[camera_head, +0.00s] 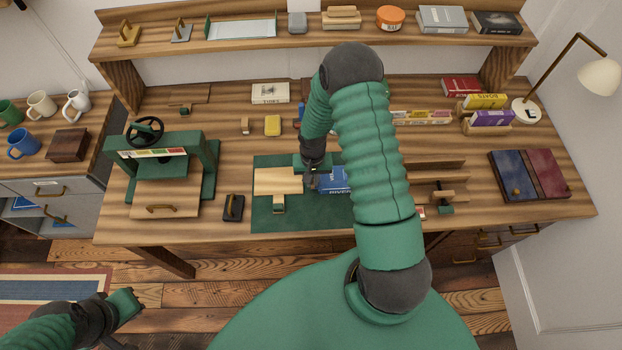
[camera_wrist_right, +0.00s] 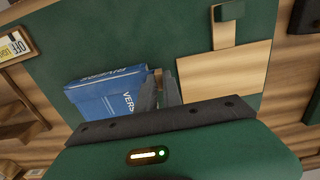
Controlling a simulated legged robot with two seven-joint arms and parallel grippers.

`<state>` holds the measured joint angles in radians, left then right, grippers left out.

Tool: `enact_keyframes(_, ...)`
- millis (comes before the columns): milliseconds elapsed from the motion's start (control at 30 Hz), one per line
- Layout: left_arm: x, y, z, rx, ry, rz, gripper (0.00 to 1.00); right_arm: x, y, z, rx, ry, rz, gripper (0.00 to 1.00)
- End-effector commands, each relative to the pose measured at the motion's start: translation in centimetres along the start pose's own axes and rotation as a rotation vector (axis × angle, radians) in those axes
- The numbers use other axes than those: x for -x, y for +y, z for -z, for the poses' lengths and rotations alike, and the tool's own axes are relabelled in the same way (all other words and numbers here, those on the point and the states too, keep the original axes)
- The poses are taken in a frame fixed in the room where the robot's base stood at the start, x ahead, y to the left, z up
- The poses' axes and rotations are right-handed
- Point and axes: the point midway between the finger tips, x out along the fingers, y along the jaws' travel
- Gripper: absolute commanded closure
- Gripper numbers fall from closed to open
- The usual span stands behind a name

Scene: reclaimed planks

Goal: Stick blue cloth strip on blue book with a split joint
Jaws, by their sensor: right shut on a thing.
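The blue book (camera_head: 337,181) lies on the green mat (camera_head: 270,220), its spine lettering towards me. My right forearm hides part of it. It also shows in the right wrist view (camera_wrist_right: 92,97). My right gripper (camera_head: 311,183) is low at the book's left end. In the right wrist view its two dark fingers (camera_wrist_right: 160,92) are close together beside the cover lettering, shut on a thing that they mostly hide. I cannot make out a separate blue cloth strip or the split joint. My left gripper (camera_head: 128,305) is far from the book, at lower left; its fingers are not clear.
A pale wooden board (camera_head: 277,180) lies on the mat left of the book. A green press (camera_head: 163,165) stands further left, with a dark block (camera_head: 233,207) beside it. Blue and red books (camera_head: 528,174) lie at right. A lamp (camera_head: 527,110) stands behind them.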

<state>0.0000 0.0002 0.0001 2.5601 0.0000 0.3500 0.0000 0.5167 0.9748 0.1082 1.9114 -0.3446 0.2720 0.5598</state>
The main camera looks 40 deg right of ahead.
Motion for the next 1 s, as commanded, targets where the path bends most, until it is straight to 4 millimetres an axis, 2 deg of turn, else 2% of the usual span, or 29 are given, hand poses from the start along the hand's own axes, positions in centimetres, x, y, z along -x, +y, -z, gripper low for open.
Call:
enact_keyframes(767, -0.23, 0.00, -0.05, 0.000, 0.000, 0.000, 1.00, -0.37, -0.06, 0.02, 0.000, 0.000, 0.000, 1.00)
enact_keyframes(800, -0.20, 0.00, -0.04, 0.000, 0.000, 0.000, 1.00, -0.34, -0.06, 0.02, -0.001, 0.000, 0.000, 0.88)
enact_keyframes(1000, -0.18, 0.00, -0.04, 0.000, 0.000, 0.000, 1.00, -0.30, -0.08, 0.00, 0.000, 0.000, 0.000, 0.65)
